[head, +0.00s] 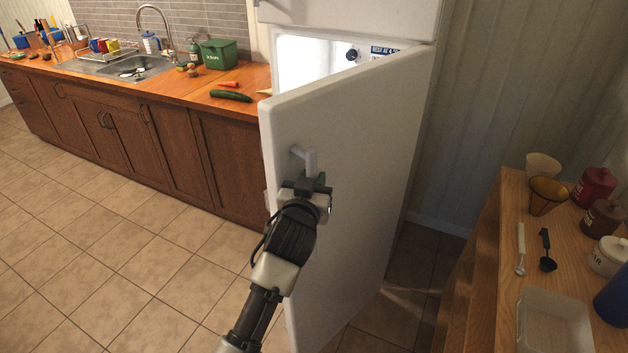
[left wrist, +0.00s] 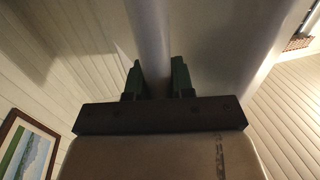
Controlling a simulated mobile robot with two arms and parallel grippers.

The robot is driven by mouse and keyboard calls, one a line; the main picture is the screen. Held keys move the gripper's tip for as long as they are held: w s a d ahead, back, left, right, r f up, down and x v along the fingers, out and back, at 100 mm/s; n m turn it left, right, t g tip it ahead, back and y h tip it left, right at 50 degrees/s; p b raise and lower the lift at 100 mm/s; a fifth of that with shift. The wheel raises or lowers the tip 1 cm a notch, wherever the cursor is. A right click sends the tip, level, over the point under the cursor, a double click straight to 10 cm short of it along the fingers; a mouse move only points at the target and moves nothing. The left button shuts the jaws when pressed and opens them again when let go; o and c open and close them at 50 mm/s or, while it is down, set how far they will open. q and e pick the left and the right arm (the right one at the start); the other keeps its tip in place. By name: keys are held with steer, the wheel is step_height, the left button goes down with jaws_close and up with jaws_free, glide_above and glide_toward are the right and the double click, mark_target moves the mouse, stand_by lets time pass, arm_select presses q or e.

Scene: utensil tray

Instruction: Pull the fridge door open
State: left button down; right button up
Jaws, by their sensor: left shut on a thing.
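The white fridge door (head: 352,150) stands partly open in the head view, and the lit inside of the fridge (head: 305,62) shows behind its top edge. The door has a pale upright bar handle (head: 309,160) near its left edge. My left gripper (head: 308,183) is shut on this handle. In the left wrist view, the handle (left wrist: 150,45) runs between the two dark green fingers of the gripper (left wrist: 158,80). Part of the handle is hidden behind the gripper in the head view. My right gripper is not in view.
A wooden counter (head: 240,98) with a sink, a cucumber and a green bin (head: 219,54) runs along the left. A wooden table (head: 508,215) with jars, measuring spoons and a clear tray (head: 553,325) stands close to the door's right. Tiled floor (head: 130,250) is clear at the left.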

arm_select(q)
steer(key=shift+w+a+f, duration=0.1)
steer(key=shift+a+f, duration=0.05)
steer(key=shift+a, duration=0.1)
steer(key=c, duration=1.3)
jaws_free()
steer(key=shift+c, duration=0.2)
steer(key=o, duration=0.4)
steer(key=shift+s+a, duration=0.2)
steer(key=shift+s+d+r, duration=0.1)
steer(key=shift+s+r, duration=0.05)
steer(key=shift+r, duration=0.05)
steer(key=s, duration=0.3)
steer(key=s+a+b, duration=0.1)
steer(key=s, duration=0.3)
steer(key=s+a+b, duration=0.1)
steer(key=s, duration=0.2)
steer(key=shift+s, duration=0.3)
